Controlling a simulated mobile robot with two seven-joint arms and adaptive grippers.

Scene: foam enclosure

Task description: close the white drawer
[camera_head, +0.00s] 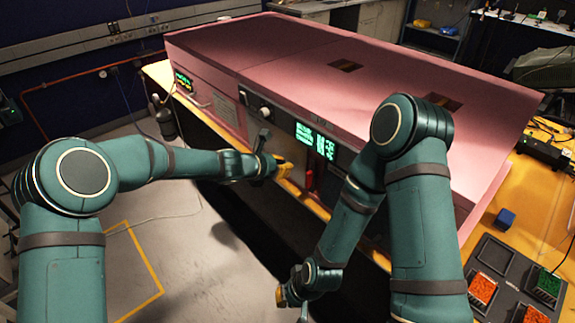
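I cannot make out a white drawer for certain in the head view. The pink foam enclosure (300,50) stands on a wooden bench, its front partly hidden by my arms. My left gripper (274,157) is at the front of the enclosure, below the dark control panel (285,122). Its fingers are small and dark with a yellow part, and I cannot tell whether they touch anything. My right gripper (291,299) hangs low in front of the bench, near the bottom edge of the picture, apart from the enclosure. Its finger opening is not clear.
A red object (310,178) shows at the enclosure front between my arms. A dark tray (515,283) with red and green bins is at the lower right, near a small blue box (505,218). The grey floor (180,235) at left is mostly free.

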